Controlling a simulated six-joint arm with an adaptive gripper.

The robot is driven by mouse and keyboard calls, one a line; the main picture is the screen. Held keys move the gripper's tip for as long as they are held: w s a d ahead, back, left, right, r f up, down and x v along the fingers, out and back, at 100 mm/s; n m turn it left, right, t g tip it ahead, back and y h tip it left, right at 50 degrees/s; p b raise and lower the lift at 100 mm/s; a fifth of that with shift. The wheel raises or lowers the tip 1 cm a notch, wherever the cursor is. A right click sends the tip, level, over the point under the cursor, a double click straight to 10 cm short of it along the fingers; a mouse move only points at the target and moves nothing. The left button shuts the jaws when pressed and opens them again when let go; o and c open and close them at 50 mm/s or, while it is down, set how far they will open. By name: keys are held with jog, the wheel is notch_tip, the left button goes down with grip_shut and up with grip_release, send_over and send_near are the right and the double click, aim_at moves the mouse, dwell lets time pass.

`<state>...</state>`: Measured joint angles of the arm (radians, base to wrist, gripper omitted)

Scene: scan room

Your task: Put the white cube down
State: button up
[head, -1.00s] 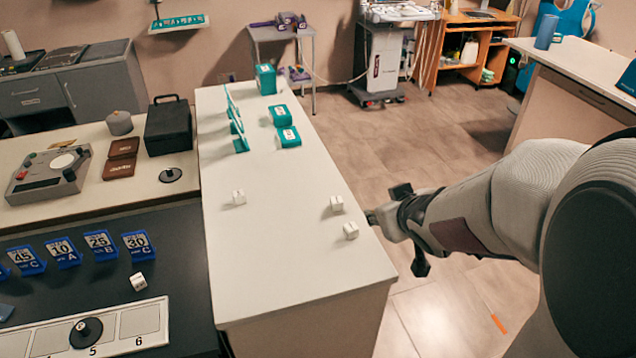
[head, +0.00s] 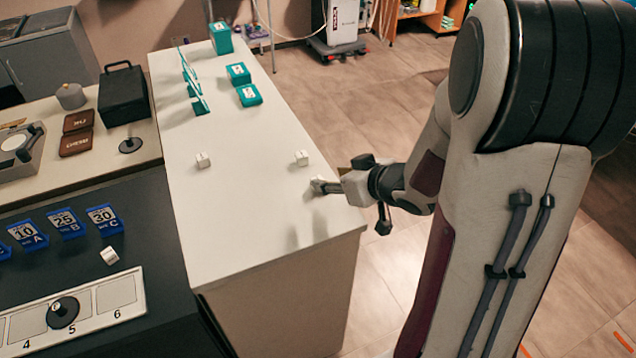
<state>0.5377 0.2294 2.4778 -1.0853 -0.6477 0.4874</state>
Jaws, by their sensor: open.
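Several small white cubes are in the head view. One cube (head: 203,160) stands on the left part of the white counter (head: 240,225), and another (head: 302,158) stands near its right edge. A third whitish cube (head: 317,184) shows at my gripper (head: 322,186), low over the counter near its right edge. My gripper reaches in from the right and is open. The fingers partly hide this cube, so I cannot tell whether they touch it. One more cube (head: 109,256) lies on the dark surface at lower left.
Teal boxes (head: 238,73) and thin teal stands (head: 194,88) occupy the counter's far part. A black case (head: 123,95) stands on the left bench. Blue number blocks (head: 66,223) and a numbered strip (head: 90,307) lie at lower left. The counter's near middle is clear.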

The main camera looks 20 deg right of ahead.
jog(key=shift+x, duration=1.35)
jog(key=shift+f, duration=0.1)
jog(key=shift+x, duration=2.5)
jog(key=shift+s+f, duration=0.15)
jog(key=shift+f, duration=0.05)
jog(key=c, duration=1.1)
jog(key=shift+r, duration=0.1)
